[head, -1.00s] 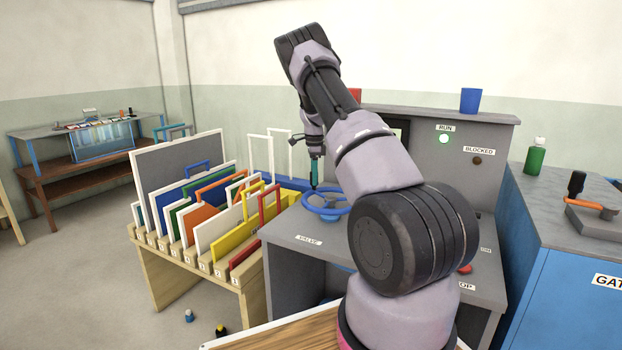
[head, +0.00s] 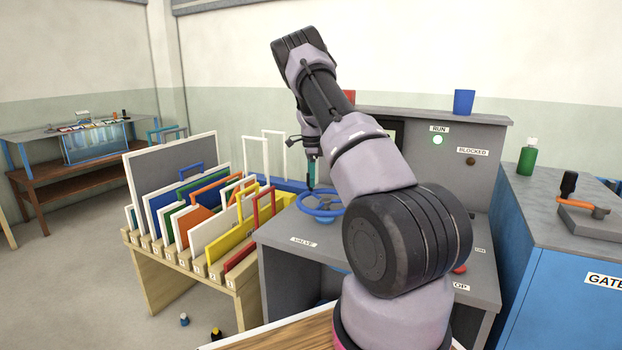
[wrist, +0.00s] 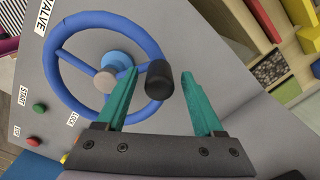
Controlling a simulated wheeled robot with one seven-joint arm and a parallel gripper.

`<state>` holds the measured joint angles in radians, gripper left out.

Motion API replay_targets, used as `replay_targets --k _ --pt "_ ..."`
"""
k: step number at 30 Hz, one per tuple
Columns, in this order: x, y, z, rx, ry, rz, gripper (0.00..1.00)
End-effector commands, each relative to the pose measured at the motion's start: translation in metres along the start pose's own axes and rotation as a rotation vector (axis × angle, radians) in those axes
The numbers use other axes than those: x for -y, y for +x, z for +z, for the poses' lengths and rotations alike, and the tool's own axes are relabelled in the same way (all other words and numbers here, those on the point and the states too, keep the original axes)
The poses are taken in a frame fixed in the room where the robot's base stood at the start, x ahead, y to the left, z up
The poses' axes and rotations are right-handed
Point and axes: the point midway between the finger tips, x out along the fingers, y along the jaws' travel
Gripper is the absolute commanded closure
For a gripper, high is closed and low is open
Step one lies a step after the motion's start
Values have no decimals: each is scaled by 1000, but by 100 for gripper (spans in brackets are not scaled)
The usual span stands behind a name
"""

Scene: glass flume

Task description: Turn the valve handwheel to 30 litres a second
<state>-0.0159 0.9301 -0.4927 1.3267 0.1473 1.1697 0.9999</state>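The blue valve handwheel (head: 322,203) lies on the grey console; it also shows in the wrist view (wrist: 62,88), with a pale hub, a blue post and a black knob (wrist: 159,80) on its rim. My gripper (wrist: 159,68) has its two teal fingers spread, one on each side of the knob, with a visible gap on both sides. In the head view my gripper (head: 312,172) points down at the wheel's far rim. My arm hides most of the console's dark display (head: 399,130), so no flow reading shows.
The console (head: 300,228) has a green RUN lamp (head: 437,140) lit and a BLOCKED lamp (head: 471,161) dark. START (wrist: 39,108) and STOP (wrist: 34,141) buttons lie beside the wheel. A rack of coloured panels (head: 190,265) stands close on the left.

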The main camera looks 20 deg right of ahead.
Motion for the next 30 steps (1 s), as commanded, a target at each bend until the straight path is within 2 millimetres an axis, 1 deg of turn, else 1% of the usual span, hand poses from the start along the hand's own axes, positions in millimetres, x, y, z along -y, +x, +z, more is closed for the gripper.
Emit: replay_targets --k 5,8,11,18,21,25,30 --pt "0 -1 0 1 0 1 31" --pt "0 -10 1 1 0 -1 31" --pt "0 -26 0 1 0 -2 31" --pt "1 -75 0 0 0 -2 31" --pt "1 -91 0 0 0 -2 31" --pt "0 -103 0 0 0 -1 31" --pt "0 -108 0 0 0 1 31"
